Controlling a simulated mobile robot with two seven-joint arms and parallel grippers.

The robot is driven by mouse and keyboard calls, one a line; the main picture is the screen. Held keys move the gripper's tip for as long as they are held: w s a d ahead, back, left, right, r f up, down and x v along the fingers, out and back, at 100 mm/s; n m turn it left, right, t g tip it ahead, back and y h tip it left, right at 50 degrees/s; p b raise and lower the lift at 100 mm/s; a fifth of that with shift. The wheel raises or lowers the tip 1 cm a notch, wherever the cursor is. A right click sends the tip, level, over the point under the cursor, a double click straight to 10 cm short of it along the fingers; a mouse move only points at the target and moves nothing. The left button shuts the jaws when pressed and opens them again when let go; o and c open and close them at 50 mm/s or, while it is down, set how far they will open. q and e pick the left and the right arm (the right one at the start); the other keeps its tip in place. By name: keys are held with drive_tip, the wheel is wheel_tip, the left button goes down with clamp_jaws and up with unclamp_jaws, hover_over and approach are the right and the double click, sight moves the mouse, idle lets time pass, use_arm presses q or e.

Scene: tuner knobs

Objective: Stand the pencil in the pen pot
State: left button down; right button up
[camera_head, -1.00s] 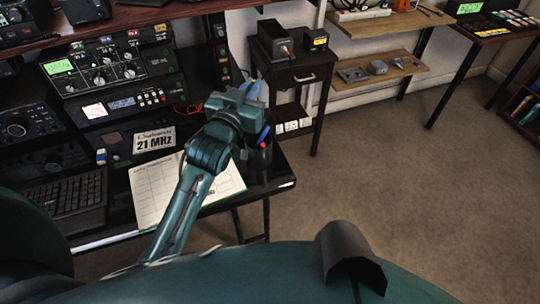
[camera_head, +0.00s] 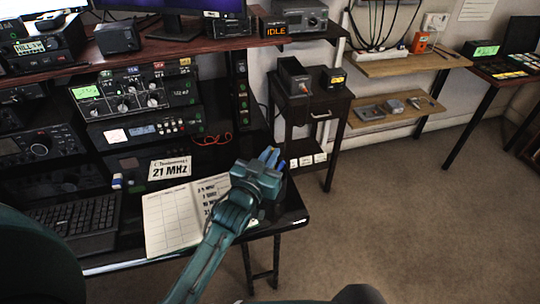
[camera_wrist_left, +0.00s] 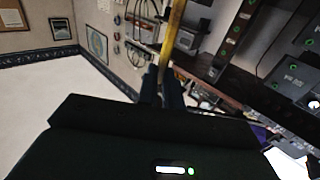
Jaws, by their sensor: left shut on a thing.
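The yellow pencil (camera_wrist_left: 174,35) shows in the left wrist view, rising between the two dark fingers. My left gripper (camera_head: 270,157) is shut on it; the gripper also shows in the wrist view (camera_wrist_left: 162,88). The pen pot is mostly or wholly hidden behind the gripper in the head view. I cannot tell how the pencil stands to the pot. My right gripper is not in view.
An open notebook (camera_head: 172,220) lies on the desk (camera_head: 125,255) left of the gripper. A 21 MHz card (camera_head: 169,168), a keyboard (camera_head: 75,222) and radio gear (camera_head: 135,92) stand further left. A small dark side table (camera_head: 315,105) stands behind. Open floor lies to the right.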

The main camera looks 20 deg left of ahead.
use_arm(q)
drive_tip(key=shift+f+b, duration=0.35)
drive_tip(key=shift+f, duration=0.3)
drive_tip(key=c, duration=1.7)
unclamp_jaws()
drive_tip(key=shift+c, duration=0.2)
drive_tip(key=shift+o, duration=0.9)
drive_tip(key=shift+r, duration=0.1)
